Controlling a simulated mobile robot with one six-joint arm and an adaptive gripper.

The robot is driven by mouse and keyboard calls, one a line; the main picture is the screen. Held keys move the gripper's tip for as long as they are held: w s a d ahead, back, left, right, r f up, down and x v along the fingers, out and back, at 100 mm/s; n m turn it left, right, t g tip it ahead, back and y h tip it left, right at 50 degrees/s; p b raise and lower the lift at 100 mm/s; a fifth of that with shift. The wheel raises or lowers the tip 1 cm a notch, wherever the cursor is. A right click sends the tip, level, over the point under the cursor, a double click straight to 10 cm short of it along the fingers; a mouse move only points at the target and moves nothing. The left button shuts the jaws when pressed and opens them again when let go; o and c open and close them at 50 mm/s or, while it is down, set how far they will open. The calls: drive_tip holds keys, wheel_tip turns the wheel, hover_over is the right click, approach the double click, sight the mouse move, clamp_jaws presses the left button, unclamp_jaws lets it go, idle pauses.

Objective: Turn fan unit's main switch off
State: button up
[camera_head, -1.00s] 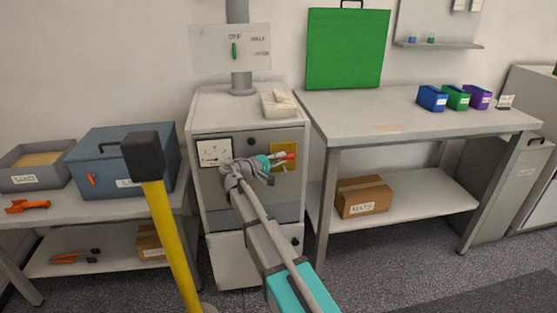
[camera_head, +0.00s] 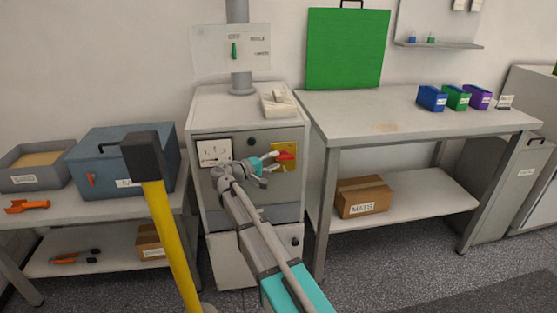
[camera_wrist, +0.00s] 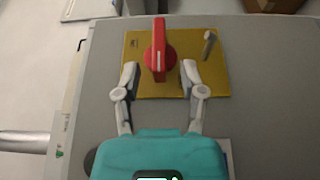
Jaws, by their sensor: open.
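The fan unit is a grey cabinet (camera_head: 205,125) with a duct rising from its top. Its main switch (camera_head: 286,157) is a red handle on a yellow plate (camera_head: 290,147) at the front's upper right. In the wrist view the red switch (camera_wrist: 159,48) lies lengthwise up and down the picture, on the yellow plate (camera_wrist: 180,83). My gripper (camera_head: 270,162) is open in front of the plate. In the wrist view my gripper (camera_wrist: 159,72) has one finger on each side of the handle's lower end, with gaps. I cannot tell the fingertips' depth from the plate.
A dial gauge (camera_head: 214,152) and a dark knob (camera_head: 252,142) sit left of the switch plate. A small grey peg (camera_wrist: 209,44) stands on the plate's right in the wrist view. A workbench (camera_head: 400,105) adjoins on the right; a yellow-handled hammer (camera_head: 170,235) is at the front left.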

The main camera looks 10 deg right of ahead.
drive_tip(key=v, duration=0.9)
drive_tip(key=shift+a, duration=0.2)
drive_tip(key=shift+s, duration=0.1)
drive_tip(key=s+d+f+m+g+y, duration=0.3)
drive_tip(key=s+d+f+g+y, duration=0.3)
drive_tip(key=s+d+f+y, duration=0.65)
drive_tip(key=s+f+m+y, duration=0.2)
drive_tip(key=s+f+y, duration=0.3)
drive_tip(key=s, duration=0.7)
wheel_tip(320, 180, up, 26)
drive_tip(key=p, duration=2.7)
drive_tip(key=shift+s+f+g+h, duration=0.15)
drive_tip(key=shift+g+h, duration=0.2)
drive_tip(key=shift+g, duration=0.05)
